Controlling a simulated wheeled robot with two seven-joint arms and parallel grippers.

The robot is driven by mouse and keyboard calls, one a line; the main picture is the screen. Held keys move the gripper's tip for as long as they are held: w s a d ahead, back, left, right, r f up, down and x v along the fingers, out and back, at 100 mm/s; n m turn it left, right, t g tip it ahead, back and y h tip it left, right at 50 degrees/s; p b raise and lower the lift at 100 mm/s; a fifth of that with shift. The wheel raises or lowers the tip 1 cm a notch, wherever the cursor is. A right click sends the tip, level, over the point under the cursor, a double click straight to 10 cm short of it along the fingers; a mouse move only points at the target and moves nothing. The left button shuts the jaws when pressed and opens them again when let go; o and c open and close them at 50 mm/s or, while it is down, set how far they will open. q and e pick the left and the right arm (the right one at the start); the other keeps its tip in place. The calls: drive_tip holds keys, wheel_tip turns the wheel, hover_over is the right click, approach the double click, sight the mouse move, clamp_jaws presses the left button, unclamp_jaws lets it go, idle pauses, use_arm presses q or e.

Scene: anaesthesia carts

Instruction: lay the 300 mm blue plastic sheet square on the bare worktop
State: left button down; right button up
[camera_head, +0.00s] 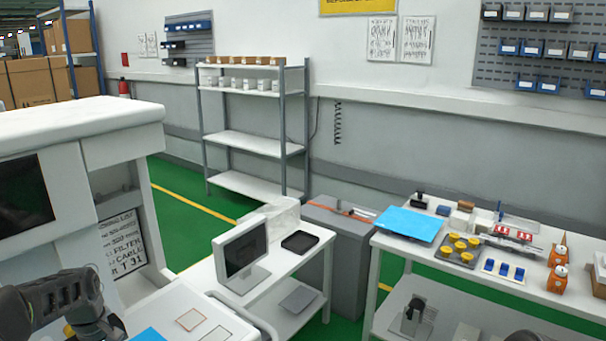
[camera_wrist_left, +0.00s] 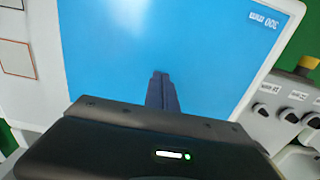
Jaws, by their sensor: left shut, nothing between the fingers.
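A blue sheet printed "300 mm" (camera_wrist_left: 110,60) lies on a white worktop (camera_wrist_left: 48,80) in the left wrist view. Its right edge runs close to and roughly along the worktop's edge. A small blue corner (camera_head: 148,335) of it shows at the bottom of the head view. My left gripper (camera_wrist_left: 161,78) is shut and empty, with its fingertips over the sheet; I cannot tell whether they touch it. In the head view my left arm comes in at the lower left. The sheet's near part is hidden behind my gripper.
Outlined squares (camera_head: 190,319) mark the worktop beside the sheet. A monitor (camera_head: 241,250) and a black tray (camera_head: 299,242) stand farther back. Another blue sheet (camera_head: 410,224) lies on the right table among yellow cups (camera_head: 459,246) and orange items. Grey knobbed equipment (camera_wrist_left: 270,100) stands beside the worktop.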

use_arm(q)
drive_tip(key=shift+r+p, duration=2.5)
drive_tip(key=shift+r, duration=1)
wheel_tip(320, 180, up, 8)
drive_tip(key=b, duration=0.1)
drive_tip(key=shift+f, duration=0.15)
